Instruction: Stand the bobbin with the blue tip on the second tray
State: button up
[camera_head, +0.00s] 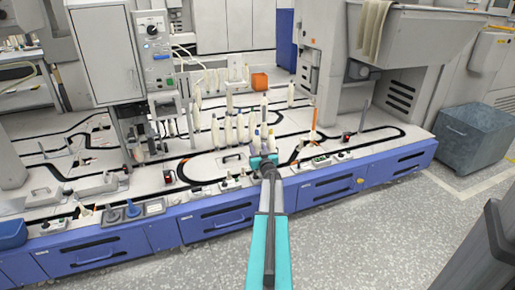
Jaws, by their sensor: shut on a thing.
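My arm reaches up from the bottom centre, and my gripper (264,155) is at the front edge of the machine's white deck. The gripper is small here and partly hidden by my own arm. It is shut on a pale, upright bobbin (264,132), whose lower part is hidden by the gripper. I cannot make out a blue tip on it for sure. Several white bobbins (240,128) stand upright close behind and left of the gripper. The trays under them are too small to tell apart, so I cannot tell which is the second.
Black curved tracks run over the white deck (210,165). An orange box (259,82) stands at the back. An orange-topped post (313,125) stands right of the gripper. A grey control cabinet (103,52) rises at the left. Grey floor (390,225) is open at the front right.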

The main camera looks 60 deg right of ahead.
jog(key=shift+f, duration=0.55)
dwell(0.4)
jog(key=o, duration=0.8)
jog(key=shift+s+a, duration=0.1)
jog(key=p+v, duration=0.2)
jog(key=v, duration=0.8)
jog(key=shift+s+a, duration=0.2)
jog(key=shift+a, duration=0.05)
dwell(0.6)
dwell(0.6)
